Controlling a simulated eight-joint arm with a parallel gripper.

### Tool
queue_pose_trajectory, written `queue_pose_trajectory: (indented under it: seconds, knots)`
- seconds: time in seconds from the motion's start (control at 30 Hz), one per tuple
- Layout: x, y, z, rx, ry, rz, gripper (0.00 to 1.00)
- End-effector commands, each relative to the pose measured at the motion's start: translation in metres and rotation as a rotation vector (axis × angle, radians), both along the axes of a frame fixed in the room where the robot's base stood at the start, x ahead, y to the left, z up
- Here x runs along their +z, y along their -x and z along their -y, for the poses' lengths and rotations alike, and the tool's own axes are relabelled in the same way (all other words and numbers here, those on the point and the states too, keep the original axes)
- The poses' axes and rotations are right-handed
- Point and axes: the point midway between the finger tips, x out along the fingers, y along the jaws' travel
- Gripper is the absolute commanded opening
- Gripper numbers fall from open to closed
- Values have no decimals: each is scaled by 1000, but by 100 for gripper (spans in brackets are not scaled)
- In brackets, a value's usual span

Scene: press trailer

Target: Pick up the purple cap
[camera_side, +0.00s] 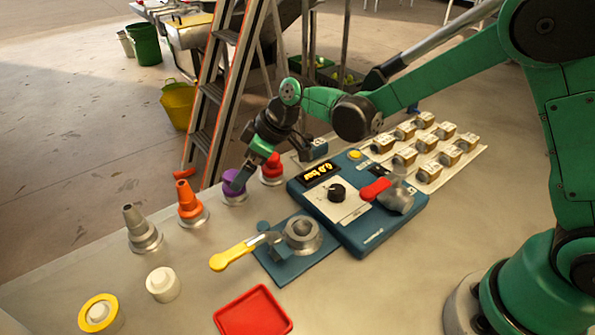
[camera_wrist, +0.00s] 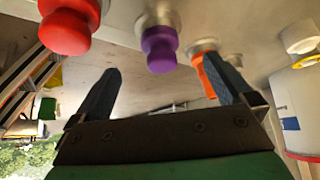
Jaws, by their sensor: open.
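The purple cap (camera_side: 233,182) stands on a round metal base in the row along the table's far edge. In the wrist view the purple cap (camera_wrist: 160,48) shows at the top middle, beyond and between the finger directions. My gripper (camera_side: 246,168) is beside the purple cap in the side view, its fingers partly overlapping it there. My gripper (camera_wrist: 166,88) is open with nothing between its two dark fingers in the wrist view. I cannot tell whether a finger touches the cap.
A red cap (camera_side: 271,167) and an orange cone (camera_side: 188,201) flank the purple cap closely. A grey cone (camera_side: 140,230), a blue panel (camera_side: 350,236) with dial, yellow-handled tool (camera_side: 232,256) and red tray (camera_side: 253,313) also occupy the table. A ladder (camera_side: 222,90) stands behind the edge.

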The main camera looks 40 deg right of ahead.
Motion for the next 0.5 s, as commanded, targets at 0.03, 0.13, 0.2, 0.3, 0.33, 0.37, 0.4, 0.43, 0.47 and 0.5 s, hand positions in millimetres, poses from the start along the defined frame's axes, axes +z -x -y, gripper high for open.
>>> queue_pose_trajectory:
  seconds: [0.03, 0.13, 0.2, 0.3, 0.33, 0.37, 0.4, 0.43, 0.47, 0.5]
  knots:
    - [-3, -2, -2, 9, -1, 0, 100]
    - [-9, -4, -5, 14, -2, 1, 100]
    - [-15, -7, -8, 14, 0, 1, 100]
    - [-26, -12, -13, 14, 0, 1, 100]
    - [-29, -13, -14, 14, 0, 1, 100]
    - [-32, -15, -15, 14, -1, 2, 100]
    - [-36, -17, -17, 14, -1, 2, 100]
    - [-38, -18, -18, 13, -1, 1, 100]
    - [-41, -19, -19, 12, -1, 2, 100]
    - [-44, -20, -21, 12, -1, 2, 100]
